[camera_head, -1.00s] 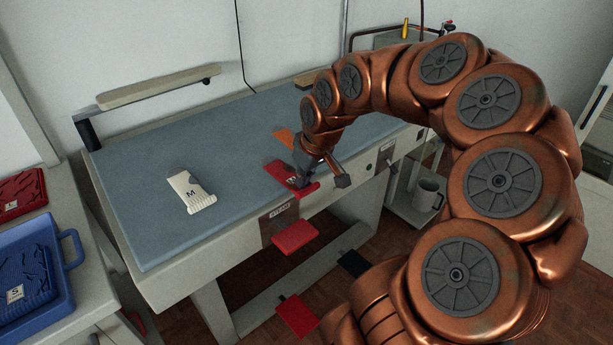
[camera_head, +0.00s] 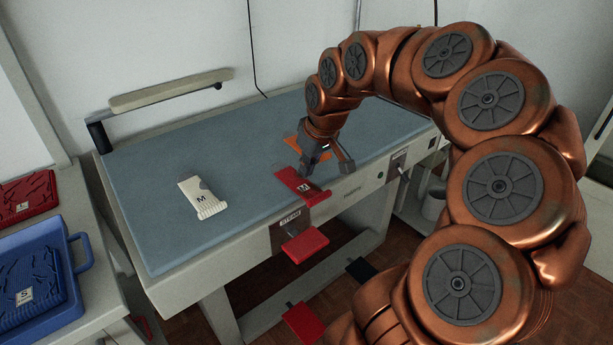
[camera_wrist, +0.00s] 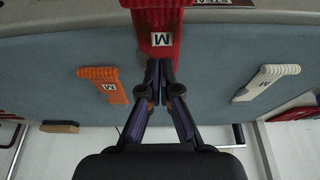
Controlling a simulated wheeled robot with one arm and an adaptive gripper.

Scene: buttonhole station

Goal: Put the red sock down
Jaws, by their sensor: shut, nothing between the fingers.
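The red sock (camera_head: 299,186), with a white M label, lies on the blue top of the pressing table (camera_head: 155,235), its cuff end over the pale front edge. In the wrist view the red sock (camera_wrist: 155,18) is at top centre. My gripper (camera_head: 309,168) is just behind the sock, towards the table's middle. In the wrist view my gripper (camera_wrist: 163,78) has its fingertips together with nothing between them, close to the sock's labelled end. I cannot tell whether they touch it.
An orange sock (camera_head: 293,142) lies behind my gripper; a white sock (camera_head: 202,196) lies left on the table. A blue tray (camera_head: 72,240) and a red tray (camera_head: 28,194) stand at the left. Red pads (camera_head: 305,244) are below the front edge. The table's middle is clear.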

